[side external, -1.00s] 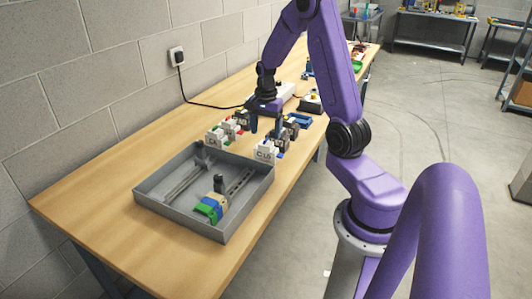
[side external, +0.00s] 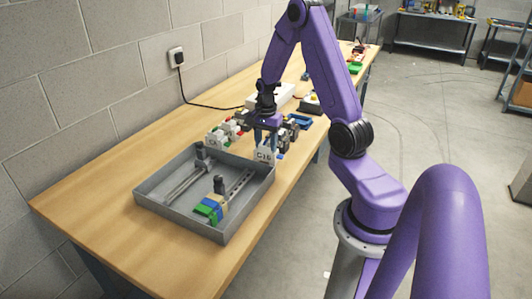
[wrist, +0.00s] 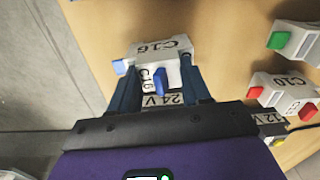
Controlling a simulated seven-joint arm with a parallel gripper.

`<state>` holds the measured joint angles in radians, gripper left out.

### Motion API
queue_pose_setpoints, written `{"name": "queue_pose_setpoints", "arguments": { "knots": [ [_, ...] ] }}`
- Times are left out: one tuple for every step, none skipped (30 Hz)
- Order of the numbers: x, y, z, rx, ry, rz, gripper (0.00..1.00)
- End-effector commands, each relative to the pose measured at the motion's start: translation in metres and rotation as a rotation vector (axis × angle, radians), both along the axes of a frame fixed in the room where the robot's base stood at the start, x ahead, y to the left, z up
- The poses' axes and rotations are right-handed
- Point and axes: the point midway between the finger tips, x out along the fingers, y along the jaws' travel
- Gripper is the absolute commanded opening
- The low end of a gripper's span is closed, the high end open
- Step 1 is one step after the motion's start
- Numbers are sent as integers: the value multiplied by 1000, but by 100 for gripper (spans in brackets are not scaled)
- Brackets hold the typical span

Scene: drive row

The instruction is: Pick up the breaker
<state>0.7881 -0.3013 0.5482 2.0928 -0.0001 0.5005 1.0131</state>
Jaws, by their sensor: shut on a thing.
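My gripper (side external: 266,142) is over the row of modules behind the tray. Its two fingers are shut on a white breaker marked C16 (side external: 264,156), one on each side of it. In the wrist view the fingers (wrist: 161,82) clasp the C16 breaker (wrist: 160,48), which shows a blue lever in front and another blue part at its left. A block marked 24 V (wrist: 165,99) lies close below it, partly hidden by the gripper. I cannot tell whether the breaker is clear of its seat.
A grey tray (side external: 250,208) stands in front, with rails and green, blue and tan pieces (side external: 210,208) inside. Other modules (side external: 218,136) sit left of my gripper. In the wrist view, a C10 breaker (wrist: 284,86) with a red lever stands to the right. The front table top is clear.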

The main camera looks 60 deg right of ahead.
Motion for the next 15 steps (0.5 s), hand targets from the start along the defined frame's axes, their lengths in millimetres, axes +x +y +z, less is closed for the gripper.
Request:
{"name": "queue_pose_setpoints", "arguments": {
  "knots": [
    [0, 0, 0, 0, -1, 0, 9],
    [0, 0, 0, 0, -1, 0, 9],
    [0, 0, 0, -1, -1, 0, 9],
    [0, 0, 1, -1, -1, 0, 9],
    [0, 0, 1, -1, -1, 0, 9],
    [0, 0, 2, -1, -1, 0, 9],
    [1, 0, 3, -1, -1, 0, 9],
    [1, 0, 4, -1, -1, 0, 9],
    [1, 0, 6, -1, -2, 0, 9],
    [1, 0, 8, -1, -2, 0, 9],
    [1, 0, 11, -2, -3, 0, 9],
    [1, -1, 15, -2, -4, 0, 9],
    [1, -1, 19, -3, -4, 0, 9],
    [2, -1, 23, -3, -5, 0, 9],
    [1, 0, 30, -4, -6, 0, 9]
  ]
}}
